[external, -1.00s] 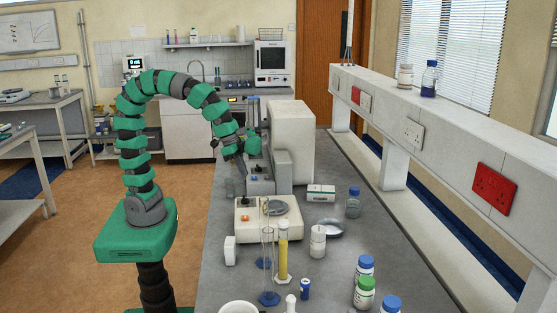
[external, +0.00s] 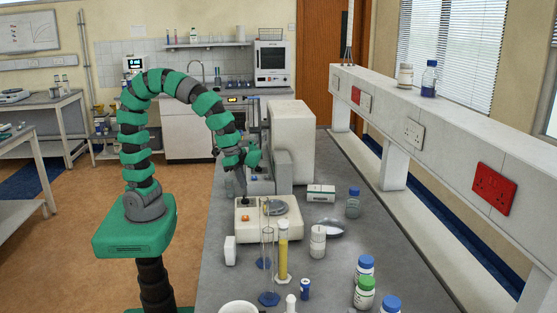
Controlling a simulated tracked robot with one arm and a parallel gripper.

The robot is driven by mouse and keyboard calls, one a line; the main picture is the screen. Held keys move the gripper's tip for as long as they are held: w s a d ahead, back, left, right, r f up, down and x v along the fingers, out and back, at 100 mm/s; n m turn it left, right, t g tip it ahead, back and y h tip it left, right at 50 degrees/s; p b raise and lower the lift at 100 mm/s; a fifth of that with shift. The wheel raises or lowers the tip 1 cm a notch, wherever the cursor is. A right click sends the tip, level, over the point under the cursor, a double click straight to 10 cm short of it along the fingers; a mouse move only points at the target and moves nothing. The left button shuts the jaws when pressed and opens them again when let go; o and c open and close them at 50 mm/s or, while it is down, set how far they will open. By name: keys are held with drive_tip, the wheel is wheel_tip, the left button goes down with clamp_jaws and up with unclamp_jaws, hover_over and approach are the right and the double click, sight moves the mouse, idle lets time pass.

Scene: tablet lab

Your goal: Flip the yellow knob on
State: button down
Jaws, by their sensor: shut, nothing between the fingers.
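The arm is green and grey, and it reaches over the bench from the left. My gripper (external: 241,191) is small and dark here. It points down, shut and empty, just above the back left of a cream box-shaped device (external: 262,231). A small orange knob (external: 245,218) is on that device's front left, below the gripper and apart from it.
A glass cylinder (external: 267,270) and a yellow-filled cylinder (external: 283,255) stand in front of the cream device. A white bottle (external: 318,241), a shallow dish (external: 331,228) and a blue-capped bottle (external: 353,202) stand to its right. Several capped bottles are nearer the front.

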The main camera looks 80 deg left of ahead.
drive_tip(key=x, duration=0.6)
drive_tip(key=shift+f, duration=0.35)
drive_tip(key=shift+w+d+p, duration=0.15)
drive_tip(key=shift+w+d, duration=0.05)
drive_tip(key=shift+w, duration=0.3)
drive_tip(key=shift+w+d+p, duration=0.15)
drive_tip(key=shift+w+d, duration=0.1)
drive_tip(key=shift+w, duration=0.25)
drive_tip(key=shift+w+d+f, duration=0.15)
drive_tip(key=shift+w+d, duration=0.25)
drive_tip(key=shift+w, duration=0.4)
